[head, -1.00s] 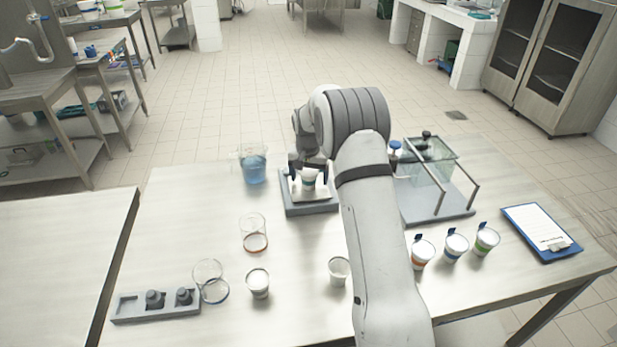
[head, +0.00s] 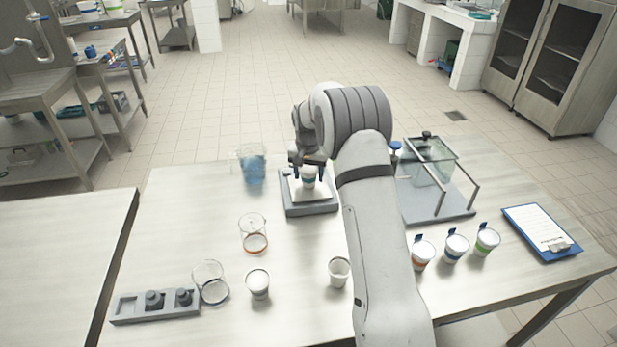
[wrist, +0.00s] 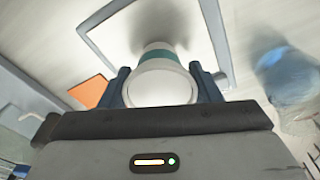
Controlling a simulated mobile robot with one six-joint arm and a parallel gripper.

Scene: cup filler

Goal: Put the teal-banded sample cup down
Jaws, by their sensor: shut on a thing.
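The teal-banded sample cup (head: 308,175) is white with a teal band and is at the grey scale-like device (head: 310,208) with a pale top. In the wrist view the cup (wrist: 160,78) sits between the two dark blue fingers of my gripper (wrist: 160,88), its white round end toward the camera. My gripper (head: 308,170) is shut on the cup, above the device's plate. I cannot tell whether the cup's base touches the plate.
A jug of blue liquid (head: 252,168) stands left of the device. A glass tank on a framed stand (head: 436,185) is to the right. Nearer are clear beakers (head: 253,232), white cups (head: 258,284), lidded cups (head: 456,246), a weight block (head: 155,305) and a clipboard (head: 542,232).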

